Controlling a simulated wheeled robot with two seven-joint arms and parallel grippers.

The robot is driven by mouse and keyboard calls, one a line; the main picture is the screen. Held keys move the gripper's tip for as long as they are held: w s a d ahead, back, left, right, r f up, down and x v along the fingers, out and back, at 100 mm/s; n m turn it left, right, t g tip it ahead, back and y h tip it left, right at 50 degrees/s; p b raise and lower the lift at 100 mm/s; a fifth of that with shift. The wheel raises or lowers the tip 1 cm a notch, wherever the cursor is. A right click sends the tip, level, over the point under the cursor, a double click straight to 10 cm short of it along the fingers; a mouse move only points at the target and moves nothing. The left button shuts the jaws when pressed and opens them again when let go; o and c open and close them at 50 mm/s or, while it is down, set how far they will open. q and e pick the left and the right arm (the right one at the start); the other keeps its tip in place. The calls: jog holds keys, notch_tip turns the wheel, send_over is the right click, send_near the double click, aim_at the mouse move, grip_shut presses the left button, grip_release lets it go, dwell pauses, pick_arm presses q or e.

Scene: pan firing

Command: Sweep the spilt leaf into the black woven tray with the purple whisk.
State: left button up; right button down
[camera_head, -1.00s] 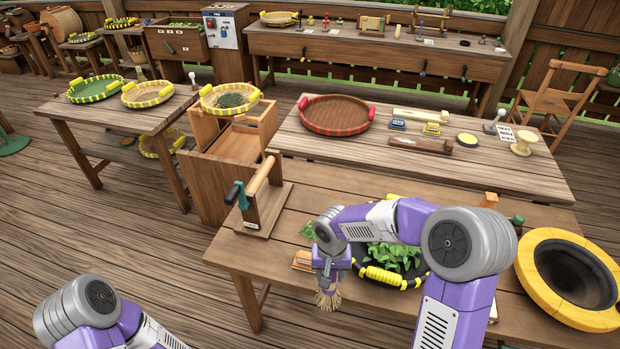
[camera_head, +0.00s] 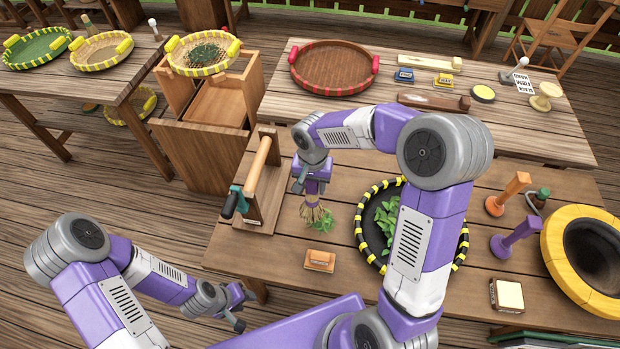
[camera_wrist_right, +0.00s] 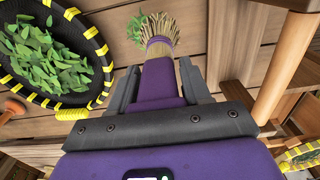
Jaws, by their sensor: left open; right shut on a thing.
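My right gripper (camera_head: 313,182) is shut on the purple whisk (camera_wrist_right: 157,84) and holds it bristles-down. The bristles (camera_head: 311,214) are at the small green spilt leaf (camera_head: 325,219) on the table, left of the tray. In the right wrist view the leaf (camera_wrist_right: 136,28) lies just left of the bristles (camera_wrist_right: 158,28); contact is unclear. The black woven tray (camera_head: 361,240), banded yellow, holds green leaves (camera_head: 384,217) and is partly hidden by my right arm. My left gripper (camera_head: 241,308) is open and empty at the table's front left, well away from the whisk.
An orange-topped block (camera_head: 320,261) lies in front of the whisk. A wooden stand with a roller (camera_head: 262,190) is to its left. Purple (camera_head: 515,236) and orange (camera_head: 508,193) stands and a yellow-rimmed bowl (camera_head: 570,290) are at the right. Bare table lies between whisk and tray.

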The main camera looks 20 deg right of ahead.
aim_at(311, 198)
jog(key=shift+f+b, duration=0.3)
jog(key=shift+b, duration=0.1)
notch_tip(311, 198, down, 7)
jog(key=b, duration=0.5)
jog(key=shift+r+b, duration=0.2)
jog(key=shift+b, duration=0.2)
jog(key=s+d+r+p, duration=0.6)
jog(key=d+r, duration=0.2)
jog(key=d, duration=0.3)
notch_tip(311, 198, up, 7)
jog(key=p, duration=0.5)
jog(key=shift+w+f, duration=0.15)
jog(key=shift+w, duration=0.05)
dwell(0.6)
